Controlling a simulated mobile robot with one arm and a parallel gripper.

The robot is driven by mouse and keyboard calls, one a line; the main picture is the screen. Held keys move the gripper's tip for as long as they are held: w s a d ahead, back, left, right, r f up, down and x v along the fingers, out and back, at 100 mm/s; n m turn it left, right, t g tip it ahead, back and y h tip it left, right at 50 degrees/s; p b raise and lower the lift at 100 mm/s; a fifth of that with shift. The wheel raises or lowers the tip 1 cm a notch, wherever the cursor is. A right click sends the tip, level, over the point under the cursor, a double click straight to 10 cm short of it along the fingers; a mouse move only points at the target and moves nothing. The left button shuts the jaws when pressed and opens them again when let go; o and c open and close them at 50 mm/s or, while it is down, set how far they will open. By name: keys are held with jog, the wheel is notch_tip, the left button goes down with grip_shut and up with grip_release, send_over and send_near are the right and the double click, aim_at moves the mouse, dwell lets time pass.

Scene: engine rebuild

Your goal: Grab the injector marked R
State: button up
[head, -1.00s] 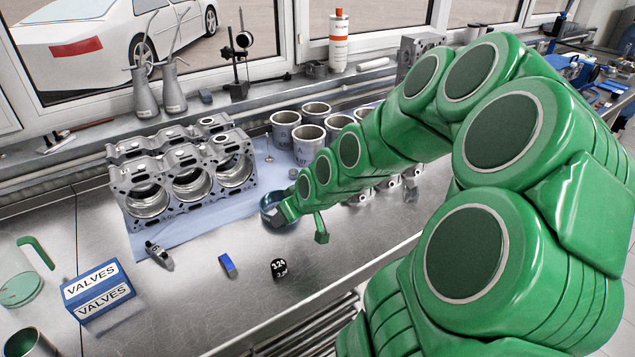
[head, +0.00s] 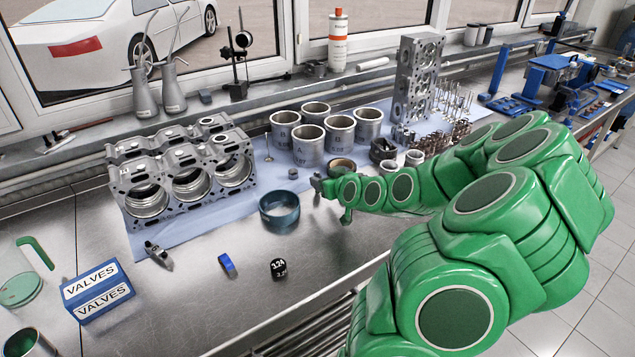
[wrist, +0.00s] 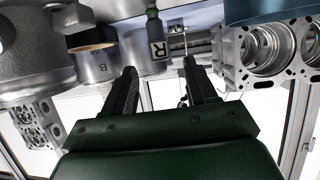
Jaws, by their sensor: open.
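The injector marked R (wrist: 158,40) shows at the top middle of the wrist view, with a dark greenish body and a white square label bearing a black R. My gripper (wrist: 160,78) is open, with its two dark fingers spread below the injector in that picture and nothing between them. In the head view my gripper (head: 333,200) is low over the bench, just right of the blue bowl (head: 279,212). I cannot clearly pick out the injector in the head view.
Cylinder liners (head: 308,146) stand behind my gripper. An engine block (head: 180,172) lies to the left on blue cloth. A cylinder head (head: 416,80) stands at the back. A black block (head: 278,268), blue piece (head: 228,264) and valves box (head: 98,290) sit at the front.

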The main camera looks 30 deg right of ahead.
aim_at(319, 177)
jog(key=shift+x, duration=3.45)
jog(key=shift+s+f, duration=0.1)
jog(key=shift+s, duration=0.05)
jog(key=shift+c, duration=0.3)
grip_shut()
